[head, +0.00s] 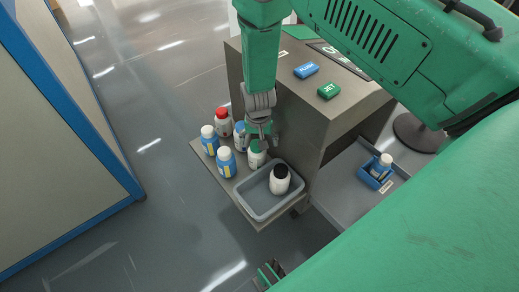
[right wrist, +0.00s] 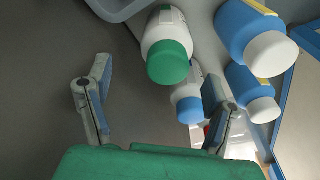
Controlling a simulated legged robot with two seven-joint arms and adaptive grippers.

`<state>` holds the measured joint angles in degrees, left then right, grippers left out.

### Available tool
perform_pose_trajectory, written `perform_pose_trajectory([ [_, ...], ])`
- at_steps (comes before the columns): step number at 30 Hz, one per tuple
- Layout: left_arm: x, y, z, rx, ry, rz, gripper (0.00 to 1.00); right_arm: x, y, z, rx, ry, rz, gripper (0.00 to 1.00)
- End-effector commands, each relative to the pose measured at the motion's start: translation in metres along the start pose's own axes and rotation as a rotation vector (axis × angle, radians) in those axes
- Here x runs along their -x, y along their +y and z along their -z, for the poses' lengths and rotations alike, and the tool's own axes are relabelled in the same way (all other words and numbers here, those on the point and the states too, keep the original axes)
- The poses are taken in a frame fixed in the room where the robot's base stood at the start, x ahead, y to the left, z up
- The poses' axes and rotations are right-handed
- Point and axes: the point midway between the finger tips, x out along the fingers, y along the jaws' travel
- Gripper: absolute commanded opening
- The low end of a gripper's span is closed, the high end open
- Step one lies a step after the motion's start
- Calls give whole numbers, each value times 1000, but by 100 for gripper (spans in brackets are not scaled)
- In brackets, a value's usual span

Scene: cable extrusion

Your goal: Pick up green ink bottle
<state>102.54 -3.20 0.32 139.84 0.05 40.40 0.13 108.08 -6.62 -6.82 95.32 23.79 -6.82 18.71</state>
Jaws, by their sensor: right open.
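The green ink bottle, white with a green cap (head: 257,158), stands on the low shelf beside the grey bin, partly hidden by my right gripper (head: 262,136). In the right wrist view the bottle (right wrist: 168,45) points its green cap toward me, beyond and between the spread fingers. My right gripper (right wrist: 157,72) is open and empty, pointing down above the bottle. No contact shows, and I cannot tell the exact gap.
Blue-and-white bottles (head: 226,162) and a red-capped bottle (head: 222,122) stand close by. The grey bin (head: 251,203) holds a black-capped white bottle (head: 279,179). The cabinet (head: 322,125) rises beside the shelf. A blue tray (head: 371,178) holds another bottle at right.

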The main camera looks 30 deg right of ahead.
Motion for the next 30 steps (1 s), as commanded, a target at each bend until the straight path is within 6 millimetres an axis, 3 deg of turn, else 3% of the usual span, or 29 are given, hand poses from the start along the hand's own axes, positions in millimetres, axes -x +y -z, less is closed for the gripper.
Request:
perform_pose_trajectory([
  [8, -9, -1, -1, 2, 0, 1, 71, -18, -1, -1, 3, 2, -1, 76],
  [16, -31, 0, -2, 1, -1, 1, 71, -62, 4, 0, 2, -4, 4, 76],
  [24, -31, 0, -2, 1, 0, 1, 71, -61, 1, 0, 4, 3, 0, 76],
  [29, -31, 0, -2, 2, 0, 1, 71, -61, 0, 0, 4, 2, -1, 18],
  [30, -31, 0, -2, 2, 0, 1, 71, -61, 1, 0, 4, 2, 0, 14],
])
